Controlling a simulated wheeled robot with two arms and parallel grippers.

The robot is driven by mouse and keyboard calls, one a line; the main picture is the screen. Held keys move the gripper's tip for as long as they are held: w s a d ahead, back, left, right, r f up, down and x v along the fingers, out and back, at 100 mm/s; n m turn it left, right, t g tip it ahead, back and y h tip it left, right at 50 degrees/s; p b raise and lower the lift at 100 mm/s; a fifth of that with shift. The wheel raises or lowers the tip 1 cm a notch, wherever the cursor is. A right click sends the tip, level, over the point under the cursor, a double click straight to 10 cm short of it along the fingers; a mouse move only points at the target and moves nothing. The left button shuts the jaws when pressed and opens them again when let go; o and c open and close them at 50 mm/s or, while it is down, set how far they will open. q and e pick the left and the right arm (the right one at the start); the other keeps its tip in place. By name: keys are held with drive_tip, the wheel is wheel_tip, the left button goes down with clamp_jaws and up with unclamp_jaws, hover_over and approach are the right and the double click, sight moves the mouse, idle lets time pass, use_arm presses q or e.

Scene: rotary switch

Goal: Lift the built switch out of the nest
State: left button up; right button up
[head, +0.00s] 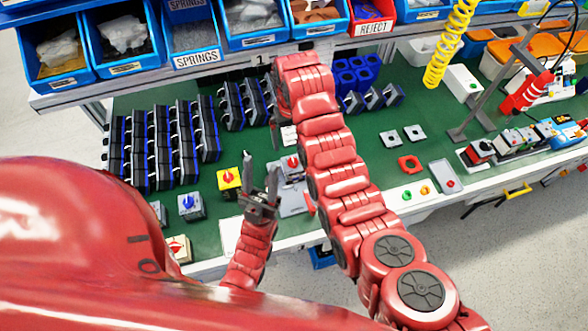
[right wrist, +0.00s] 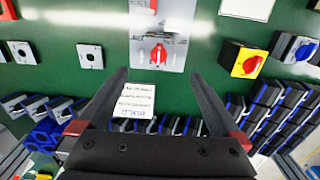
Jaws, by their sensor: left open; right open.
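The built switch (head: 291,161), grey with a red knob, sits in the grey nest plate (head: 294,201) at the middle front of the table. It also shows in the right wrist view (right wrist: 158,54), with the knob facing the camera. My left gripper (head: 260,168) is open and empty, with its fingers pointing up in the picture just left of the nest. My right gripper (right wrist: 158,74) is open and empty, its fingertips spread below the switch in the wrist view, apart from it. In the head view my right arm mostly hides my right gripper and part of the nest area.
A yellow switch with a red knob (head: 229,179) and a grey switch with a blue knob (head: 190,205) stand left of the nest. A white printed card (right wrist: 134,101) lies behind it. Rows of black-and-blue parts (head: 160,145) fill the left side. Grey plates (head: 390,138) lie right.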

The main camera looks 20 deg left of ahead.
sight(293, 161)
wheel_tip(293, 161, down, 8)
drive_tip(key=b, duration=0.5)
drive_tip(key=shift+r+b, duration=0.25)
drive_tip(key=shift+b, duration=0.15)
wheel_tip(293, 161, down, 4)
drive_tip(key=shift+r, duration=0.1)
drive_tip(key=f, duration=0.2)
drive_tip(key=f+b, duration=0.2)
drive_tip(key=f, duration=0.1)
drive_tip(key=shift+w+a+f, duration=0.1)
drive_tip(key=shift+w+f, duration=0.2)
drive_tip(key=shift+r, duration=0.1)
drive_tip(key=shift+c, duration=0.7)
drive_tip(key=c, duration=1.1)
drive_tip(key=shift+r, duration=0.1)
drive_tip(key=shift+c, duration=0.2)
